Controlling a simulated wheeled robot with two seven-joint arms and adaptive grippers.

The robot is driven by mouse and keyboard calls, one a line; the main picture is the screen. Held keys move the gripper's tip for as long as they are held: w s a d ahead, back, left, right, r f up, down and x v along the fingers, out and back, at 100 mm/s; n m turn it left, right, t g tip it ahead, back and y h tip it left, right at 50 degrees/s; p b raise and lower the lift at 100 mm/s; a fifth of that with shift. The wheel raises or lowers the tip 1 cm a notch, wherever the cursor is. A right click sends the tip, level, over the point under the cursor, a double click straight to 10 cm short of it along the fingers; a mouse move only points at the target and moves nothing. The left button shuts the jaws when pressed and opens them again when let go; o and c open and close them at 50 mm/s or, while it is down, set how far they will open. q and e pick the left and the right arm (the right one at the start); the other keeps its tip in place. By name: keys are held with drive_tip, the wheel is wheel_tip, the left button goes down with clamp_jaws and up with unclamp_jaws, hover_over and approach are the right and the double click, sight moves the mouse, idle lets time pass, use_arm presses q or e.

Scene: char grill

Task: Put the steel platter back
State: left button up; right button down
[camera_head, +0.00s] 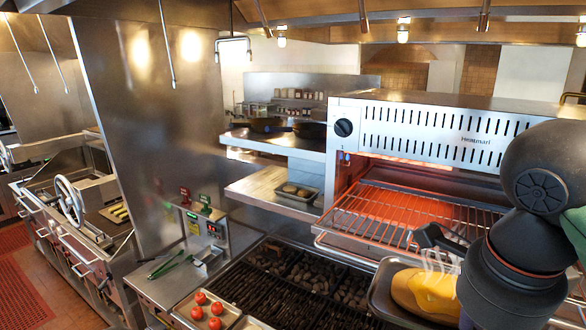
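A steel platter (383,287) with a raised rim is at the lower right, in front of the broiler's wire rack. A brown piece of food topped with melted yellow cheese (432,292) lies on it, with steam rising. My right arm comes in from the right and hides the platter's right side. My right gripper (432,240) shows as dark fingers just beyond the platter's far edge, near the front of the rack. Whether the fingers are shut on anything is unclear. My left gripper is not in view.
The broiler (430,135) glows orange above its wire rack (385,210). A charcoal grill (300,285) lies below. A steel shelf (255,190) holds a small tray of patties (297,192). Tomatoes (207,308) and green-handled tongs (168,264) are at lower left.

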drive_tip(key=w+a+f+n+y+b, duration=0.15)
drive_tip(key=w+f+n+b, duration=0.35)
drive_tip(key=f, duration=0.8)
drive_tip(key=w+a+f+n+b, duration=0.25)
drive_tip(key=w+f+b, duration=0.35)
drive_tip(key=f, duration=0.7)
drive_tip(key=w+a+f+n+y+b, duration=0.15)
drive_tip(key=w+f+n+b, duration=0.4)
drive_tip(key=f, duration=0.75)
use_arm(q)
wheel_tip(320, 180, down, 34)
drive_tip(key=b, duration=1.7)
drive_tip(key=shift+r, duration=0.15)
use_arm(e)
wheel_tip(320, 180, down, 45)
drive_tip(key=w+d+n+g, duration=0.2)
drive_tip(key=n, duration=0.8)
drive_tip(key=shift+w+d+n+y, duration=0.15)
drive_tip(key=shift+w+n+y, duration=0.15)
drive_tip(key=shift+w+n, duration=0.1)
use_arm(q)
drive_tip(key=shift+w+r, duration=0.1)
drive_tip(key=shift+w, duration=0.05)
use_arm(e)
drive_tip(key=shift+r, duration=0.1)
